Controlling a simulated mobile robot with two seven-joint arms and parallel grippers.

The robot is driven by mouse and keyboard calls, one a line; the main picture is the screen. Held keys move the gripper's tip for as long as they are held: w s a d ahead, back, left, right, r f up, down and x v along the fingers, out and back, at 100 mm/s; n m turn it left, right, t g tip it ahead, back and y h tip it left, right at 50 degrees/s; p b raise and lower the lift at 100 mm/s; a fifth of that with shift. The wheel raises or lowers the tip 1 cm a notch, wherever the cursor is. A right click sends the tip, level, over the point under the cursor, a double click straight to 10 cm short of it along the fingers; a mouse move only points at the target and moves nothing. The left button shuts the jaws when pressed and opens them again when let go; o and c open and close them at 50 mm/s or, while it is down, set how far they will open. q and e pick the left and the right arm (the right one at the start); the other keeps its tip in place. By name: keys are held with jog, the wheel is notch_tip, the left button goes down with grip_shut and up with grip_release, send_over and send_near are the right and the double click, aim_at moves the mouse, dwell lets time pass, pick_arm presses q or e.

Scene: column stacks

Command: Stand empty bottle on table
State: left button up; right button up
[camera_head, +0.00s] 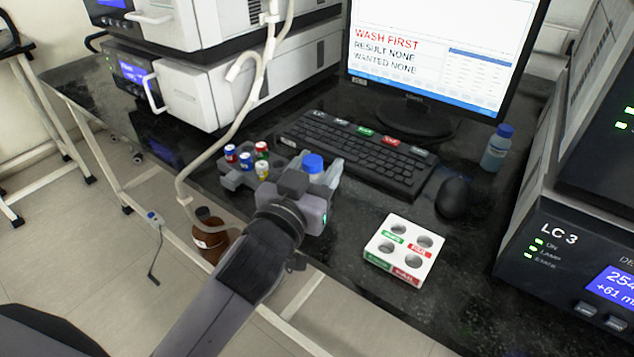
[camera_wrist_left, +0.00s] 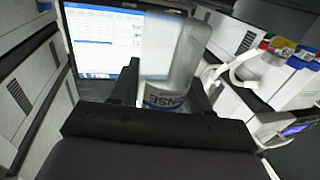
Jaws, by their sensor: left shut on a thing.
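My left gripper (camera_head: 310,187) is shut on a clear bottle with a blue cap (camera_head: 313,164). In the left wrist view the bottle (camera_wrist_left: 172,50) stands between the two dark fingers (camera_wrist_left: 168,92). It looks clear and empty, with a dark-lettered label near the fingers. In the head view the cap faces up and the bottle looks roughly upright. Its lower part is hidden behind my gripper, so I cannot tell whether it touches the dark table (camera_head: 345,290). My right gripper is not in view.
A vial rack (camera_head: 238,180) is close left of the held bottle. A keyboard (camera_head: 360,152) lies behind, with a mouse (camera_head: 453,197) to its right. A white holed block (camera_head: 404,249) sits front right. Another blue-capped bottle (camera_head: 496,149) stands by the monitor (camera_head: 440,50). A brown bottle (camera_head: 209,238) is at left.

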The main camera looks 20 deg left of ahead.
pick_arm(q)
jog(key=shift+f, duration=1.05)
jog(key=shift+f, duration=0.1)
jog(key=shift+f+b, duration=0.15)
jog(key=shift+b, duration=0.15)
jog(key=o, duration=1)
jog(key=shift+r, duration=0.25)
